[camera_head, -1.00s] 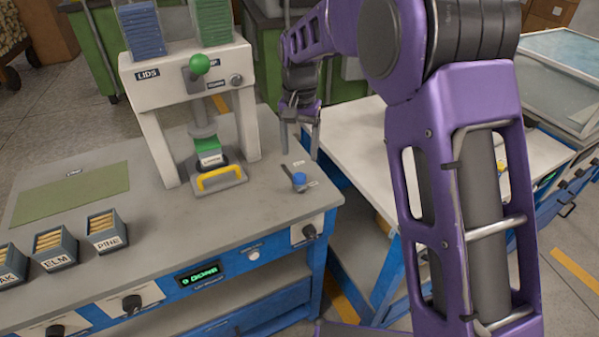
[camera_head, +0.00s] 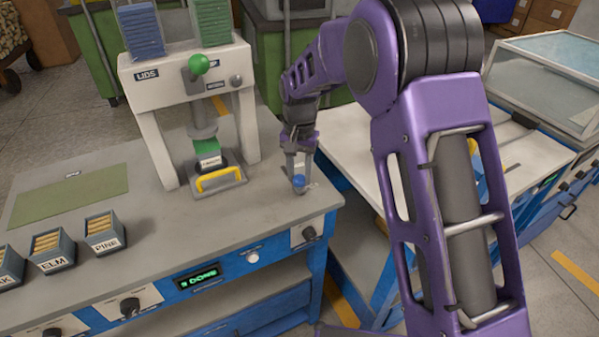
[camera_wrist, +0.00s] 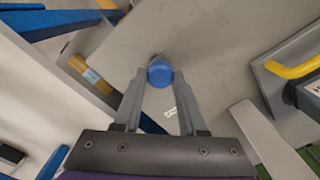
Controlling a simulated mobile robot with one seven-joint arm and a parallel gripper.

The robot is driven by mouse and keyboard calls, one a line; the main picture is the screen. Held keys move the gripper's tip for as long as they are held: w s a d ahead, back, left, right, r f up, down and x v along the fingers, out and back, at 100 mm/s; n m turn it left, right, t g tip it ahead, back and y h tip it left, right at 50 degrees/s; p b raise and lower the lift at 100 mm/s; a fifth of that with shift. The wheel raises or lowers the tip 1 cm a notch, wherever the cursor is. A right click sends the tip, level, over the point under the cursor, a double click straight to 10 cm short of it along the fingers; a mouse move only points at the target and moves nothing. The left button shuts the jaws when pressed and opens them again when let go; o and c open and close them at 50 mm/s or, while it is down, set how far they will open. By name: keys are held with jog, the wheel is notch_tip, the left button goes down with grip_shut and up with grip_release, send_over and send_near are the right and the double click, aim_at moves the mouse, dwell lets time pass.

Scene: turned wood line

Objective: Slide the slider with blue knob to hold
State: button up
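The slider's round blue knob (camera_head: 299,181) stands near the right front corner of the grey bench top. My gripper (camera_head: 299,177) points down at the knob, one finger on either side of it. In the wrist view the blue knob (camera_wrist: 160,73) sits between the fingertips (camera_wrist: 160,75), with little or no gap. Whether the fingers press on it I cannot tell. The slider's track is mostly hidden under the knob and fingers. A small white label lies beside it, too small to read.
A white press (camera_head: 146,115) with a green knob (camera_head: 200,64) and a yellow handle (camera_head: 219,179) stands left of my gripper. Bins marked ELM (camera_head: 52,265) and PINE (camera_head: 104,245) are farther left. A green display (camera_head: 199,277) is on the bench front. The bench around the slider is clear.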

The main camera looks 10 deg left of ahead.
grip_shut()
dwell(1.0)
